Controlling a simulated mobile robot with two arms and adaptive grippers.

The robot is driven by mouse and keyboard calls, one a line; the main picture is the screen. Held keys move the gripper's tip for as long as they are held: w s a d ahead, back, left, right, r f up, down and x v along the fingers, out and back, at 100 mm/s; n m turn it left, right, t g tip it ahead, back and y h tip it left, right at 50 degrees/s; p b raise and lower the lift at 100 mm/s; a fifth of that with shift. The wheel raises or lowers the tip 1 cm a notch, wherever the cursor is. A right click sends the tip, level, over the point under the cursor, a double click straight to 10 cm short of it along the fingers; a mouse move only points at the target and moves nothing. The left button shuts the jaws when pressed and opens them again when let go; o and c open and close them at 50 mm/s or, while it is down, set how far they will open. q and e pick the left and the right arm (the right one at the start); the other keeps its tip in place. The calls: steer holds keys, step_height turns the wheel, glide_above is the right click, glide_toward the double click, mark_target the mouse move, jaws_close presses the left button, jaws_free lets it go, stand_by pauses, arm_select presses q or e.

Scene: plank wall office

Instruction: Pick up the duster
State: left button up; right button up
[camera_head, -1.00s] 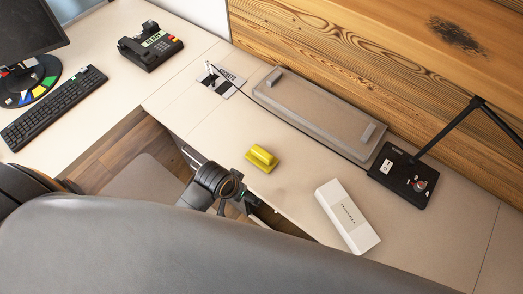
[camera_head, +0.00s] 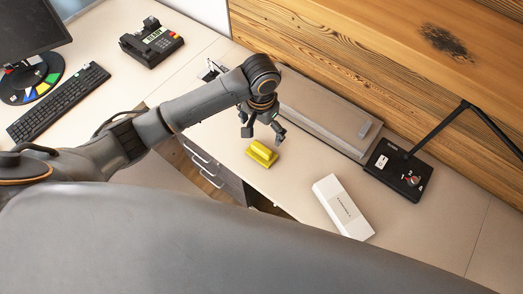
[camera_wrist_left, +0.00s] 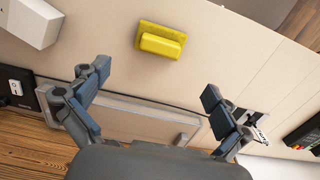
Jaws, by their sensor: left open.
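The duster, a small yellow block with a flat base, lies on the desk; it shows in the head view (camera_head: 262,153) and in the left wrist view (camera_wrist_left: 160,42). My left gripper (camera_head: 264,128) is open and empty above the desk, just behind the duster in the head view. In the left wrist view its two fingers (camera_wrist_left: 153,92) are spread wide, and the duster is beyond the fingertips, not between them. My right gripper is not in view.
A white box (camera_head: 343,207) lies right of the duster. A grey tray (camera_head: 330,115) lies behind, partly hidden by my arm. A black lamp base (camera_head: 398,170) stands right. A phone (camera_head: 151,43) and keyboard (camera_head: 58,103) are at left. Desk between duster and box is clear.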

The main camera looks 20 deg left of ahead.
mark_target(261, 149)
arm_select(q)
step_height(261, 149, down, 8)
steer(key=shift+p, duration=0.35)
step_height(261, 149, down, 4)
steer(key=shift+w+f+p, duration=0.1)
steer(key=shift+f+p, duration=0.1)
steer(key=shift+p, duration=0.3)
steer(key=shift+f, duration=0.55)
steer(key=c, duration=1.3)
steer(key=shift+s+a+f, duration=0.1)
steer(key=shift+s, duration=0.25)
steer(key=shift+c, duration=0.7)
steer(key=r, duration=0.2)
steer(key=shift+w+r, duration=0.3)
steer(key=shift+r, duration=0.1)
steer(key=s+a+r+b, duration=0.1)
steer(key=s+a+r, duration=0.1)
steer(key=s+r, duration=0.3)
steer(key=s+a+r, duration=0.3)
steer(key=s+r, duration=0.2)
steer(key=s, duration=0.2)
steer(key=shift+s+a+r+b, duration=0.25)
steer(key=shift+s+b, duration=0.15)
